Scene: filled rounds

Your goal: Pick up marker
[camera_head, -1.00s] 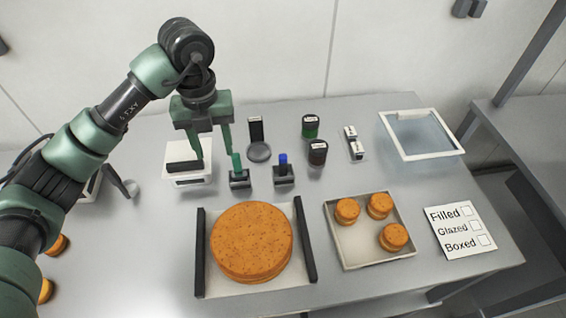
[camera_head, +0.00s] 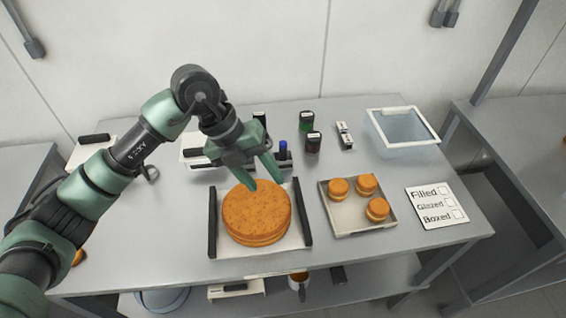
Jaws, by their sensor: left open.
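A blue-topped marker (camera_head: 283,146) stands upright in a small black holder behind my left gripper, partly hidden by it. A green-topped marker seen earlier beside it does not show now; my gripper covers that area. My left gripper (camera_head: 266,184) is open and empty, its two green fingers pointing down over the back part of the large round orange cake (camera_head: 256,215). I cannot tell whether the tips touch the cake. My right gripper is not in view.
The cake lies on a white board with dark side bars (camera_head: 303,212). To its right are a tray (camera_head: 344,217) with small cakes and a checklist card (camera_head: 436,207). Green and dark red jars (camera_head: 313,142) and a clear bin with a white rim (camera_head: 404,143) stand at the back.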

